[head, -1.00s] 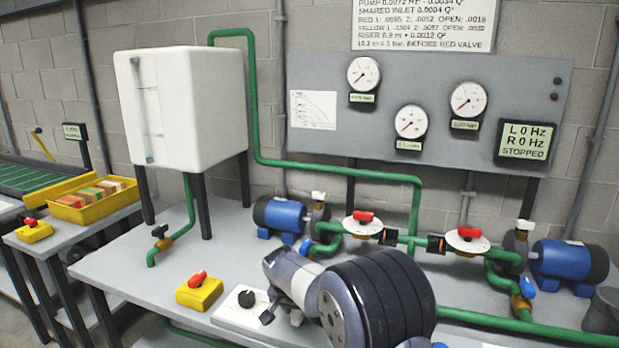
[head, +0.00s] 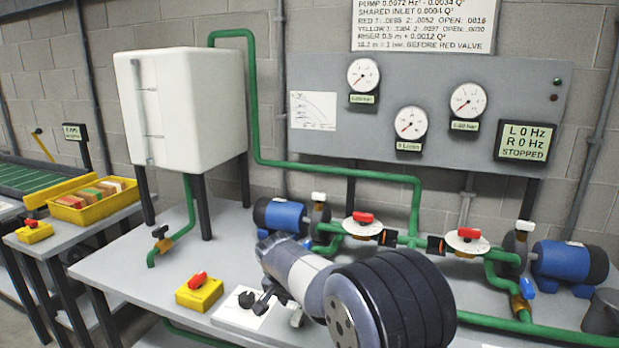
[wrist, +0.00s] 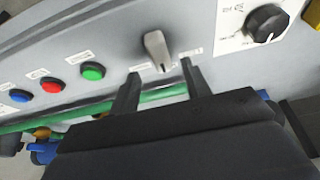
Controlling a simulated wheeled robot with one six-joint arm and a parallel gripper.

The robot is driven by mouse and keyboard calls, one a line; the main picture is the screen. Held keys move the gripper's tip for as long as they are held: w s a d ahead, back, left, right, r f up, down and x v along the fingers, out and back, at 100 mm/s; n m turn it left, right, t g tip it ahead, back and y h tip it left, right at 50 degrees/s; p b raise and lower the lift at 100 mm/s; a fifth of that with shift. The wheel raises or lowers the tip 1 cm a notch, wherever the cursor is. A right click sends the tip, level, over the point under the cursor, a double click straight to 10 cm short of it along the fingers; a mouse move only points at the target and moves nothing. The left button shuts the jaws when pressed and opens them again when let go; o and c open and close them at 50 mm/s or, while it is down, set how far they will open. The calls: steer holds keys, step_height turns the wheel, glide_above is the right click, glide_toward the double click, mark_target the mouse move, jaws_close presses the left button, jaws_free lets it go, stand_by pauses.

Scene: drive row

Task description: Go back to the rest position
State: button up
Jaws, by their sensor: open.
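My gripper (wrist: 161,68) is open, with its two dark fingers apart and nothing held between them. A grey lever-shaped switch (wrist: 157,50) stands on the sloping panel just beyond the fingertips, apart from them as far as I can tell.
In the wrist view, blue, red (wrist: 51,85) and green (wrist: 93,71) buttons line the panel. A yellow switch box (head: 199,292) sits left of my gripper. Green pipes, valves and blue pumps (head: 570,262) stand behind and right. The white tank (head: 190,105) is at back left.

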mark_target(300, 312)
steer(key=x, duration=0.5)
steer(key=shift+f, duration=0.35)
steer(key=shift+r+n, duration=0.35)
steer(key=shift+n, duration=0.05)
steer(key=shift+s+n+y, duration=0.1)
steer(key=shift+n+y, duration=0.2)
steer(key=shift+d+n+y+p, duration=0.1)
steer(key=shift+n+y+p, duration=0.4)
steer(key=shift+n, duration=0.9)
steer(key=shift+d+n+y+p, duration=0.1)
steer(key=shift+n+y+p, duration=0.4)
steer(key=shift+n, duration=0.9)
